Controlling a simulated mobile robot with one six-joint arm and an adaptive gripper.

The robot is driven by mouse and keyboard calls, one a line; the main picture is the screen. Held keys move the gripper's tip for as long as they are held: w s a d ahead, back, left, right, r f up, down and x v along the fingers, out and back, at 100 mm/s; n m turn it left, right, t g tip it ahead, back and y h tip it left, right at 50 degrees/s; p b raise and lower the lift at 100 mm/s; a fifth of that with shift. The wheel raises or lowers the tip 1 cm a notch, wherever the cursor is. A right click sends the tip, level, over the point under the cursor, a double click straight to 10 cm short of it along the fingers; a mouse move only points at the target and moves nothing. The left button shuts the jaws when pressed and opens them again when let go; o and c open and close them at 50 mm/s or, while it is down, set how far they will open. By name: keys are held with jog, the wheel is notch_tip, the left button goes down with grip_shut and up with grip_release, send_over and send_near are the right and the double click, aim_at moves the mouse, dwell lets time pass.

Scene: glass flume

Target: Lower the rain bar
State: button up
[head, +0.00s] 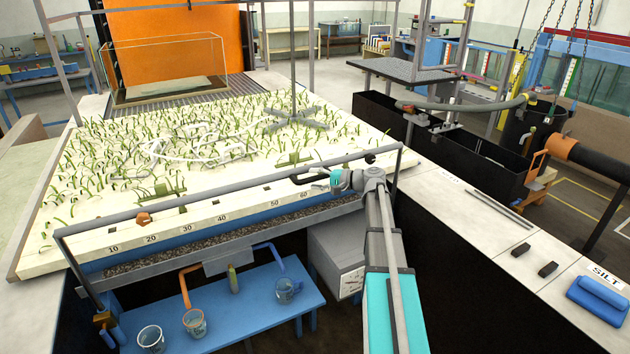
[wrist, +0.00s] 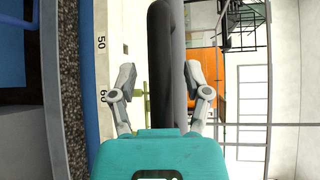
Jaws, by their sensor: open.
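The rain bar (head: 215,195) is a long grey tube across the near edge of the planted bed, with an end post at each side. A dark, round-ended grip (wrist: 161,60) runs along it, with a lighter grey tube (wrist: 179,60) beside it in the wrist view. My gripper (head: 316,178) is at the bar's right half, above the scale's 60 mark. In the wrist view my gripper (wrist: 160,72) is open, with one finger on each side of the dark grip. Gaps show beside it; I cannot tell whether either finger touches.
The planted bed (head: 190,228) has a numbered front edge. Below it a blue bench (head: 230,318) holds several beakers, next to a grey box (head: 338,262). A pale ledge (head: 480,220) lies to the right, with two dark blocks and a blue SILT lid (head: 598,298).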

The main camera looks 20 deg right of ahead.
jog(key=shift+a, duration=0.15)
grip_shut()
jog(key=shift+f, duration=0.1)
dwell(0.3)
notch_tip(320, 180, down, 29)
jog(key=b, duration=2.9)
jog(key=shift+s, duration=0.1)
